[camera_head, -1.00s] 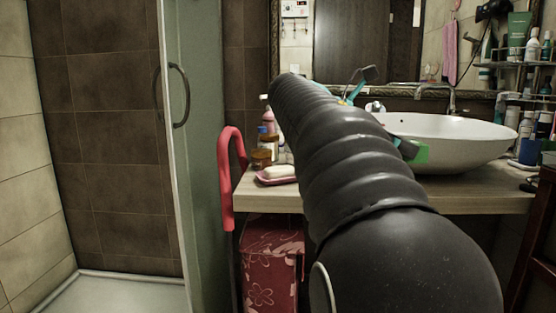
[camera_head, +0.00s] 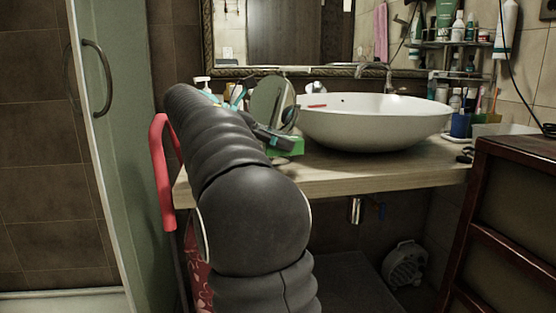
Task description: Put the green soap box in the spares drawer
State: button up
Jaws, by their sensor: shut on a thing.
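The green soap box (camera_head: 290,146) shows as a bright green block just past my arm, beside the basin's left end. My gripper (camera_head: 272,137) is dark and shut on the box, holding it by the counter. My own arm hides part of the gripper and the counter behind it. A dark reddish-brown wooden cabinet (camera_head: 515,205) with drawer fronts stands at the right edge. I cannot tell which drawer is the spares drawer, and no open drawer shows.
The white basin (camera_head: 375,125) sits on the wooden counter (camera_head: 400,170). A round mirror (camera_head: 271,100) stands near my gripper. A red rail (camera_head: 161,175) is left of my arm, by the glass shower door (camera_head: 125,120). Cups and bottles crowd the counter's right back.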

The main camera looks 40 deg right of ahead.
jog(key=shift+w+f, duration=0.3)
jog(key=shift+f, duration=0.05)
jog(key=shift+f+b, duration=0.7)
jog(key=shift+f, duration=1.15)
jog(key=o, duration=1.3)
jog(key=shift+f, duration=0.15)
jog(key=shift+o, duration=0.2)
